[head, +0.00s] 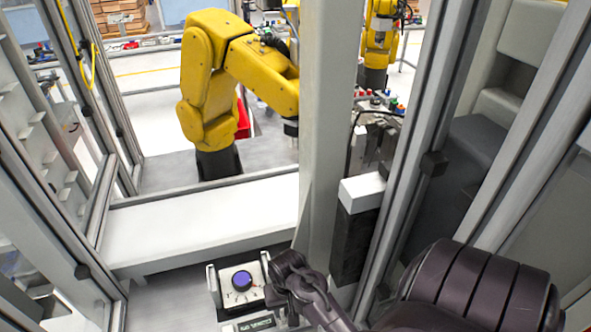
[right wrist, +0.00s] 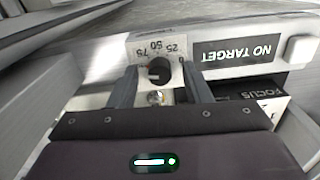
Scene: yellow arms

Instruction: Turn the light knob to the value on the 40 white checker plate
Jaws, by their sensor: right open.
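My right gripper (head: 273,287) is beside the knob in the head view. In the right wrist view its open fingers (right wrist: 160,82) stand on either side of the knob, with no clear contact. I see no plate reading 40. My left gripper is out of view.
A "NO TARGET" label (right wrist: 237,50) and a "FOCUS" label (right wrist: 263,91) are near the dial. A grey post (head: 320,130) rises behind my right gripper. A white ledge (head: 200,220) lies behind the knob unit. A yellow robot arm (head: 210,80) stands beyond it.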

